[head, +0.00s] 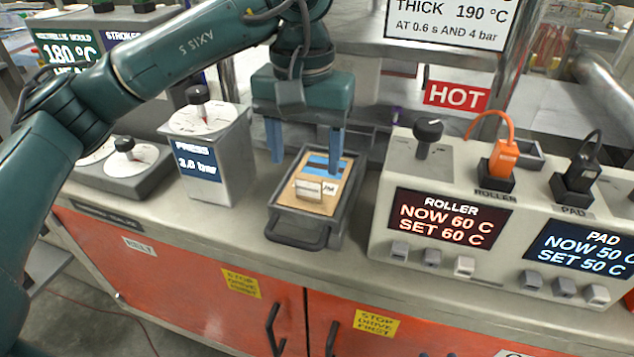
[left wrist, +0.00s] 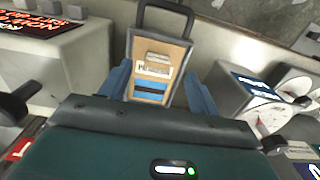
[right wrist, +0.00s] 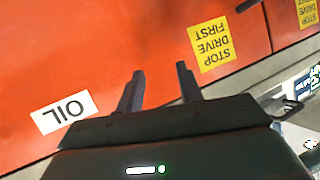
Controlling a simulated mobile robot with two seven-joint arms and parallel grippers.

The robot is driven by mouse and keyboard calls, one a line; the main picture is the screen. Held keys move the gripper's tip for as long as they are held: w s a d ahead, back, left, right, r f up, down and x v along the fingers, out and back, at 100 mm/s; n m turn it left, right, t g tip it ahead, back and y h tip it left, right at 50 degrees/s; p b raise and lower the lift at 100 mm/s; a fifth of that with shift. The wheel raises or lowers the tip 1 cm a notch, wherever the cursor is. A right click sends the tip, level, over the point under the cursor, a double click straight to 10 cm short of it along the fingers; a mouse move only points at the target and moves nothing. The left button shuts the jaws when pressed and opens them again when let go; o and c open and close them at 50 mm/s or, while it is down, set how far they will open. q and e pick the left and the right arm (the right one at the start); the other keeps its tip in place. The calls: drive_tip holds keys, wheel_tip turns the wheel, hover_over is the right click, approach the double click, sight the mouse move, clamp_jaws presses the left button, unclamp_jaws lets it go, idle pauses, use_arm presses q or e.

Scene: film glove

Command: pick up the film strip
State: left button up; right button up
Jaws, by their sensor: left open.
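A dark grey tray (head: 283,236) with a tan floor stands on the counter, its handle towards the front. In it lies a flat blue strip with a dark band (head: 326,164), which looks like the film strip. It also shows in the left wrist view (left wrist: 150,88). A small pale labelled block (head: 309,190) stands in front of it. My left gripper (head: 306,158) is open and empty above the tray's back part, its fingers apart on either side. My right gripper (right wrist: 160,80) is open and empty before the orange cabinet front, outside the head view.
A press dial box (head: 208,160) stands left of the tray, and the roller and pad control box (head: 385,235) stands close on its right. A red HOT sign (head: 456,95) hangs behind. Orange cabinet doors (head: 190,275) are below the counter edge.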

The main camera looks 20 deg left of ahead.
sight(309, 178)
use_arm(q)
drive_tip(key=shift+w+d+f, duration=0.1)
drive_tip(key=shift+w+f, duration=0.05)
drive_tip(key=shift+f, duration=1.35)
drive_tip(key=shift+w+f, duration=0.15)
drive_tip(key=shift+f, duration=1.3)
drive_tip(key=shift+c, duration=0.5)
drive_tip(key=c, duration=1)
